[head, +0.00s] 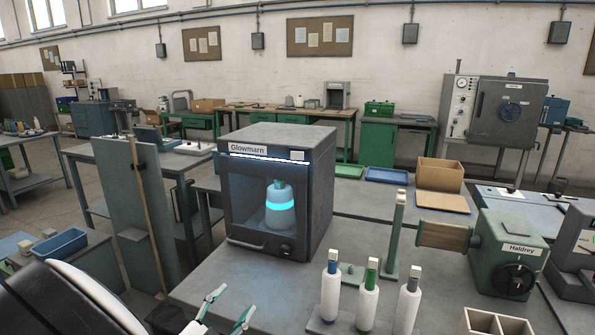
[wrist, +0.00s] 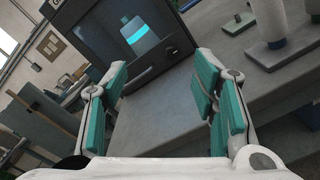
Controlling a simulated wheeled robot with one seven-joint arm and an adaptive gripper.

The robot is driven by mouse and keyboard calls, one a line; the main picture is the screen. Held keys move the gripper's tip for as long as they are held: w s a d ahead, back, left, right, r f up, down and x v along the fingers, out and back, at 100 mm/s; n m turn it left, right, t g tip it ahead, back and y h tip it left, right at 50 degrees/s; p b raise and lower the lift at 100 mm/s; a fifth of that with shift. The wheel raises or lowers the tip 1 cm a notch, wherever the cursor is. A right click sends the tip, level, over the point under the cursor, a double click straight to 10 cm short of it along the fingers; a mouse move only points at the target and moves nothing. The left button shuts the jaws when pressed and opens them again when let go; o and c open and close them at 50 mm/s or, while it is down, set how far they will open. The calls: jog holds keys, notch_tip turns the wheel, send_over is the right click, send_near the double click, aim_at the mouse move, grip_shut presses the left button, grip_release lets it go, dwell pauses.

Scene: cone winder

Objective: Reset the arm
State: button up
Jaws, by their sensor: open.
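My gripper (head: 226,308) is at the bottom of the head view, in front of the near edge of the grey workbench (head: 228,280). Its two fingers with green pads are spread apart and nothing is between them. In the wrist view my gripper (wrist: 165,95) is also open and empty, facing the bench and the dark Glowmarn cabinet (wrist: 88,38). The Glowmarn cabinet (head: 310,200) stands on the bench beyond the gripper. Behind its front window is a grey bottle-shaped item with a glowing cyan band (head: 280,205). Most of my arm is outside the head view.
White cones with coloured tips (head: 367,298) stand on the bench right of my gripper, before a green post (head: 394,240). The green Haldrey machine (head: 510,255) is further right. A compartmented box (head: 495,322) sits at the front. A tall grey panel (head: 132,215) stands left of the bench.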

jog(key=s+d+r+m+g+h, duration=0.1)
jog(key=d+r+m+g, duration=0.3)
jog(key=d, duration=0.5)
jog(key=s+d+r+m+g+h, duration=0.2)
jog(key=d+r+m+g, duration=0.25)
jog(key=d, duration=0.45)
jog(key=s+d+r+m+g+h, duration=0.1)
jog(key=d+r+m+g, duration=0.25)
jog(key=d, duration=0.55)
jog(key=s+d+r+m+g+y, duration=0.45)
jog(key=s+d+m, duration=0.3)
jog(key=s, duration=0.35)
jog(key=s+r+m+t+y, duration=0.3)
jog(key=s+m+t+y, duration=0.1)
jog(key=s, duration=0.6)
jog(key=shift+s+a+m+y, duration=0.25)
jog(key=shift+a+m+y, duration=0.25)
jog(key=shift+y, duration=0.45)
jog(key=shift+d, duration=0.15)
